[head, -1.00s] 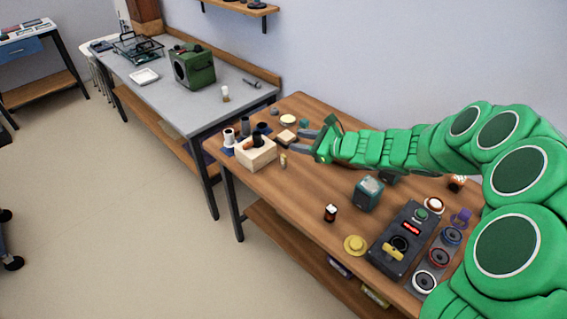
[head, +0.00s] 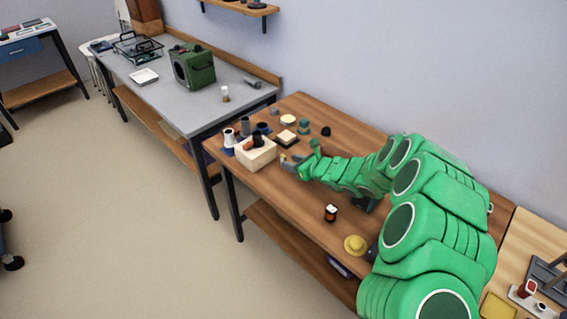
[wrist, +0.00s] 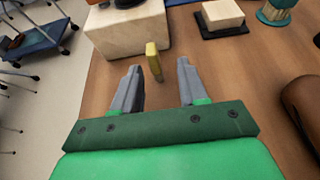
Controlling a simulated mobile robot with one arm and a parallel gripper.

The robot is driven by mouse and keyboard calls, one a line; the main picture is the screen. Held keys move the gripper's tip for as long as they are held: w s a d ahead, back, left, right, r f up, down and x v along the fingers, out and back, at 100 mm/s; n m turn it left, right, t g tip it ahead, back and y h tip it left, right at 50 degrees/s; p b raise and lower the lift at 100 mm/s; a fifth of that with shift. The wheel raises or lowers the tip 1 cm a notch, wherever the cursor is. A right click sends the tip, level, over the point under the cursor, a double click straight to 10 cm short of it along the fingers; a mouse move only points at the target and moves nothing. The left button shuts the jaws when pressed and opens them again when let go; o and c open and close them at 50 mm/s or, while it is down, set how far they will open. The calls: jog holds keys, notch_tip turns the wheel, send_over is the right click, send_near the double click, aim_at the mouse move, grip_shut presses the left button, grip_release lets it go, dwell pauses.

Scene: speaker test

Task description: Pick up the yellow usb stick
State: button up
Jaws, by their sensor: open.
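The yellow usb stick (wrist: 153,61) stands upright on the brown wooden table, close to the front of a pale block, in the wrist view. In the head view I cannot make it out clearly beside my fingers. My gripper (wrist: 159,68) is open and empty, with its two grey fingers pointing at the stick. The stick lies just beyond the fingertips, between their lines and a little nearer the left finger. In the head view my gripper (head: 286,161) is low over the table, just right of the pale block (head: 257,156).
The pale block (wrist: 130,36) carries dark and orange things and stands right behind the stick. A cream block on a black pad (wrist: 222,26) and a teal object (wrist: 274,13) are farther back. A dark brown rounded object (wrist: 303,108) is at the right. The table's left edge is near.

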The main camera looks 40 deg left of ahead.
aim_at(283, 158)
jog(key=shift+s+a+f, duration=0.15)
jog(key=shift+a+f, duration=0.05)
jog(key=shift+a, duration=0.9)
jog(key=shift+s+a+f, duration=0.15)
jog(key=shift+a+f, duration=0.05)
jog(key=shift+a, duration=0.85)
jog(key=shift+x, duration=0.85)
grip_shut()
